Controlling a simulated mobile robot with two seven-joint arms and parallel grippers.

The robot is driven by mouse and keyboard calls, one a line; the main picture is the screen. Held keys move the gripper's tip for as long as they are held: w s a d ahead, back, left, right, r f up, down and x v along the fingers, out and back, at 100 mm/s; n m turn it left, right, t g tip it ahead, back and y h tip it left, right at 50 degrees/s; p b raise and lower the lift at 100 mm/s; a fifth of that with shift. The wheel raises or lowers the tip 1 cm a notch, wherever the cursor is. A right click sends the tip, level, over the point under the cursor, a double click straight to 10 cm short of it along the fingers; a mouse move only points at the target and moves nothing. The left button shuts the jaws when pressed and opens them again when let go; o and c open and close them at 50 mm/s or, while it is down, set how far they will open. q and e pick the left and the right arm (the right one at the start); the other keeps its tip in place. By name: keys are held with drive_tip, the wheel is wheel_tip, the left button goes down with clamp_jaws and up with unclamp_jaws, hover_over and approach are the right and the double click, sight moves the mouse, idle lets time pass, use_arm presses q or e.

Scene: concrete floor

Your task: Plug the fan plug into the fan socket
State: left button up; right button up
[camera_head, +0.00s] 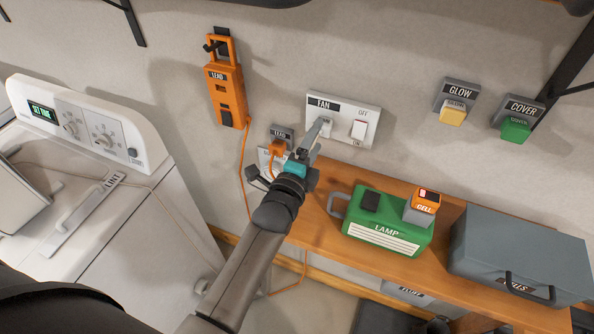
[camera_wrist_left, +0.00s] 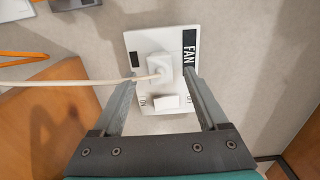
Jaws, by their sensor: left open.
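The white fan socket plate (camera_head: 343,113) is on the wall, with a FAN label and a rocker switch marked OFF. It also shows in the left wrist view (camera_wrist_left: 147,43). There, the white fan plug (camera_wrist_left: 158,68) sits against the plate over the socket position, its pale cord running left. I see no gap behind it, but cannot tell its exact depth. My left gripper (camera_head: 317,132) is at the plate. Its open fingers (camera_wrist_left: 160,82) are on either side of the plug, apart from it. In the head view the fingers mostly hide the plug. My right gripper is not in view.
An orange LEAD box (camera_head: 226,92) hangs left of the plate, with an orange plug (camera_head: 276,146) in a lower socket. A wooden shelf (camera_head: 372,258) below carries a green LAMP box (camera_head: 385,225) and a grey case (camera_head: 522,250). A white washer (camera_head: 90,200) stands left.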

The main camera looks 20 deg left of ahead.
use_arm(q)
drive_tip(key=s, duration=1.1)
drive_tip(key=shift+s+a+b, duration=0.2)
drive_tip(key=shift+s+b, duration=0.1)
idle(0.3)
